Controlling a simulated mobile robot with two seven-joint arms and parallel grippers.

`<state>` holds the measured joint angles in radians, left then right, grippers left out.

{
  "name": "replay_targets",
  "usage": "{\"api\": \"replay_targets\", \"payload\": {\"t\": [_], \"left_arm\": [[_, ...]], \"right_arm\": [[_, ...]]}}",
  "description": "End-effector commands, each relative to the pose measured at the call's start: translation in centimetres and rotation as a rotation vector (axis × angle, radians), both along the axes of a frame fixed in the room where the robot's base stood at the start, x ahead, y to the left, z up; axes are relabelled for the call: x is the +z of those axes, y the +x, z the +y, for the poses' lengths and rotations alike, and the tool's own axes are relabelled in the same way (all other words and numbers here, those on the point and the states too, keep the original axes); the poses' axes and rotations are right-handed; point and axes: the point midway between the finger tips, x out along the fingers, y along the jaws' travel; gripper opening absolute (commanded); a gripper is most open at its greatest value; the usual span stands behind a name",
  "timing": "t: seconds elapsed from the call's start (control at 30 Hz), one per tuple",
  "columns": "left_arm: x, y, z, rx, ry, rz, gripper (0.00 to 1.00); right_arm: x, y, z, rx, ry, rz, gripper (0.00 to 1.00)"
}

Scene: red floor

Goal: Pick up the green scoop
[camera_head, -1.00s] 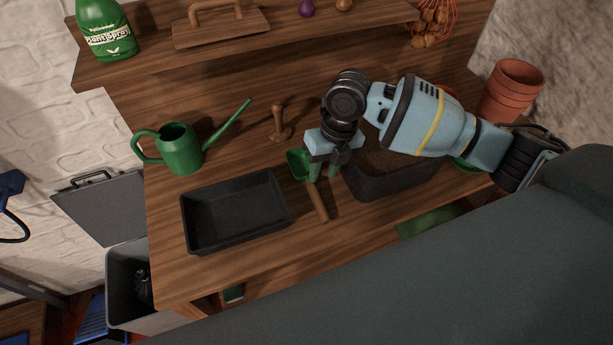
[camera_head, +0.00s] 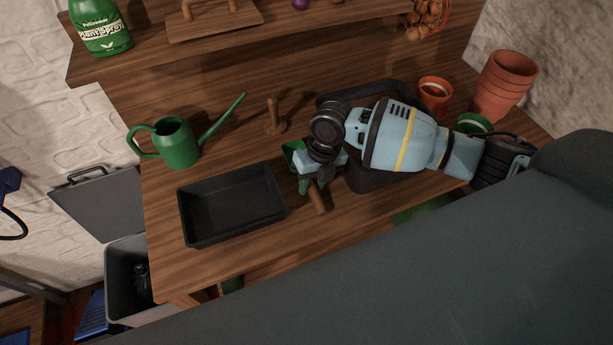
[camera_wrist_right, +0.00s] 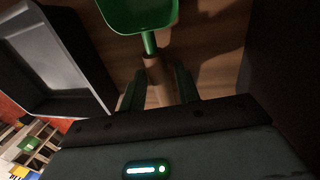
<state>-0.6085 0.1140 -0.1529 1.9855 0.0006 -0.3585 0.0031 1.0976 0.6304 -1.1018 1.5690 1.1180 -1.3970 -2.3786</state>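The green scoop lies on the wooden table between the black tray and the dark bin. Its green bowl (camera_head: 292,151) shows behind my right gripper, and its brown wooden handle (camera_head: 318,201) points toward the front edge. In the right wrist view the scoop's bowl (camera_wrist_right: 140,13) is at the top and its handle runs down between the fingers. My right gripper (camera_head: 313,187) is low over the handle, with one finger on each side. In the right wrist view the fingers (camera_wrist_right: 159,88) stand apart, with small gaps beside the handle. My left gripper is not in view.
The empty black tray (camera_head: 186,222) is left of the gripper. The dark bin (camera_head: 365,181) is close on the right, partly under my arm. A green watering can (camera_head: 178,144), a wooden dibber (camera_head: 273,118) and terracotta pots (camera_head: 504,82) stand farther off.

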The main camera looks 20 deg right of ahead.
Motion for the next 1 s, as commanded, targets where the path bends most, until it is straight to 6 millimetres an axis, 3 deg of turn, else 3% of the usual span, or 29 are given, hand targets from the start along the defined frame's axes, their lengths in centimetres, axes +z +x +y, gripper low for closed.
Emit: {"api": "replay_targets", "payload": {"t": [0.17,0.43,0.77,1.0], "left_arm": [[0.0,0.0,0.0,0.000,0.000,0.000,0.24],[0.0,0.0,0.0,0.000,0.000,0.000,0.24],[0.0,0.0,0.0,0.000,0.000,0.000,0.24],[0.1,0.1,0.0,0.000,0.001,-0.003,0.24]], "right_arm": [[0.0,0.0,0.0,0.001,0.000,0.000,0.32],[0.0,0.0,0.0,0.001,0.000,0.000,0.00],[0.4,0.1,0.0,0.000,0.001,-0.003,0.00],[4.1,0.2,0.0,0.002,0.002,-0.006,0.00]]}}
